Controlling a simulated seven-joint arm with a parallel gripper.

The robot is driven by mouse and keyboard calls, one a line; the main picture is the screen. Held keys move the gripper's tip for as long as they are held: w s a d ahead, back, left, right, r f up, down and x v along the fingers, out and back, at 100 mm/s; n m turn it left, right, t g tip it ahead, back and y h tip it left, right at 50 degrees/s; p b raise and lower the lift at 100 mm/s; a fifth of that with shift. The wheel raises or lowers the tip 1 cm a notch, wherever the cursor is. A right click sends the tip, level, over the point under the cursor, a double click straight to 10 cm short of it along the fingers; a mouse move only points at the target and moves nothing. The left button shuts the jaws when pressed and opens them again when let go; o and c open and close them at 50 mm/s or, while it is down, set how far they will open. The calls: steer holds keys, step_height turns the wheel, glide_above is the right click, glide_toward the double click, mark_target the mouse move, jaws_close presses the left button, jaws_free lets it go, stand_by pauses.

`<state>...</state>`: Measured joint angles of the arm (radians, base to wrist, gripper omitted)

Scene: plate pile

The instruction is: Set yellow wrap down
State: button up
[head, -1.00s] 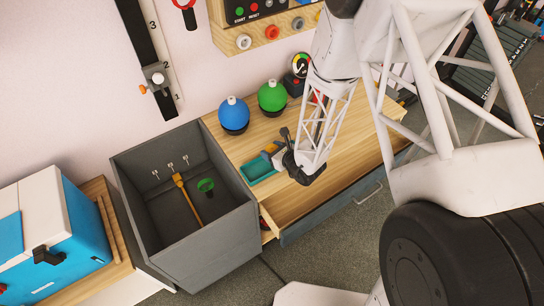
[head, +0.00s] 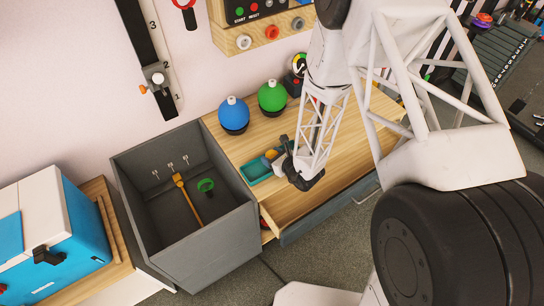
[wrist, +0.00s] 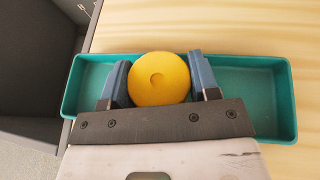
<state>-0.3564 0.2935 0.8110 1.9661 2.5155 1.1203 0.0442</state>
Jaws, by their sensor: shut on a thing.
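The yellow wrap (wrist: 159,78) is a round yellow roll with a small dimple in its middle. My gripper (wrist: 160,74) is shut on it, with one blue-grey finger on each side. The wrap is over the middle of a long teal tray (wrist: 271,100); I cannot tell whether it touches the tray floor. In the head view, my gripper (head: 279,158) is at the teal tray (head: 252,172) on the wooden worktop. The wrap (head: 271,154) shows only as a small yellow patch there, and my arm hides part of the tray.
A grey bin (head: 196,240) holding a yellow-handled tool (head: 186,198) and a green ring (head: 206,185) stands left of the tray. Blue (head: 233,115) and green (head: 272,97) domed bottles stand behind. A drawer (head: 318,215) is open in front. Bare worktop (head: 230,142) lies behind the tray.

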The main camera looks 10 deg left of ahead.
steer(key=shift+f, duration=0.1)
steer(key=o, duration=0.9)
steer(key=shift+v, duration=6.05)
